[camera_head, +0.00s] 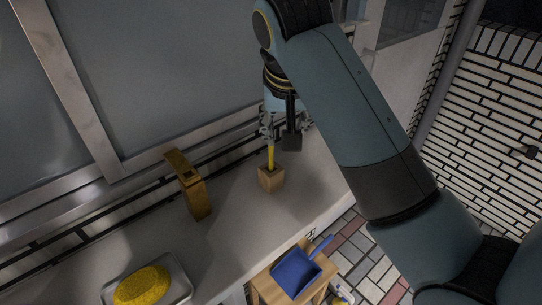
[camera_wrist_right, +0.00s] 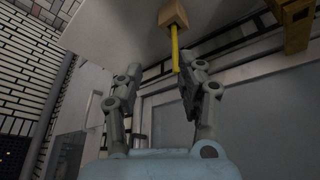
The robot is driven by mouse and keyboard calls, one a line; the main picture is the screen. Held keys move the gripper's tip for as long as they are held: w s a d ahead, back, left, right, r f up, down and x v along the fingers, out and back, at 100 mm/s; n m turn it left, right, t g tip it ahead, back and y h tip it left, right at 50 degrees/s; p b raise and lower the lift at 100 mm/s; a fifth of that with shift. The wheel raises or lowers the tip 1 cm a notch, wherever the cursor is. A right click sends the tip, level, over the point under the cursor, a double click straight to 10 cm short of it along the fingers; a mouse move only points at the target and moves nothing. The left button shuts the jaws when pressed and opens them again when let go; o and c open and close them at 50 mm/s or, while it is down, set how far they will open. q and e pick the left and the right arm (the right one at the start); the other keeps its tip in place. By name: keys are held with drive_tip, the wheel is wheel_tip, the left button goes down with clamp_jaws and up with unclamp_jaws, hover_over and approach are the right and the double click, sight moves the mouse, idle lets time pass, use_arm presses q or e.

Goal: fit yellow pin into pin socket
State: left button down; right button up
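The yellow pin (camera_head: 271,157) stands upright, its lower end meeting the top of a small wooden block, the pin socket (camera_head: 271,181). How deep it sits cannot be told. In the right wrist view the pin (camera_wrist_right: 174,48) reaches from the block (camera_wrist_right: 174,17) toward my gripper. My right gripper (camera_head: 280,132) is above the block, at the pin's upper end. In the wrist view its two fingers (camera_wrist_right: 164,72) are wide apart, with the pin's free end between them, nearer the right-hand finger. My left gripper is not in view.
A brass-coloured upright holder (camera_head: 190,186) stands left of the block on the grey counter (camera_head: 232,226). A tray (camera_head: 182,282) with a yellow sponge (camera_head: 142,286) lies at front left. A blue dustpan (camera_head: 297,272) rests on a wooden stool below the counter edge. A wall runs behind.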

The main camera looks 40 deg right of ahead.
drive_tip(key=w+r+m, duration=0.1)
drive_tip(key=w+r, duration=0.2)
drive_tip(key=w, duration=0.1)
drive_tip(key=p, duration=0.2)
hover_over(271, 160)
wheel_tip(271, 160, down, 10)
drive_tip(key=shift+w+d, duration=0.25)
drive_tip(key=shift+m, duration=0.3)
clamp_jaws()
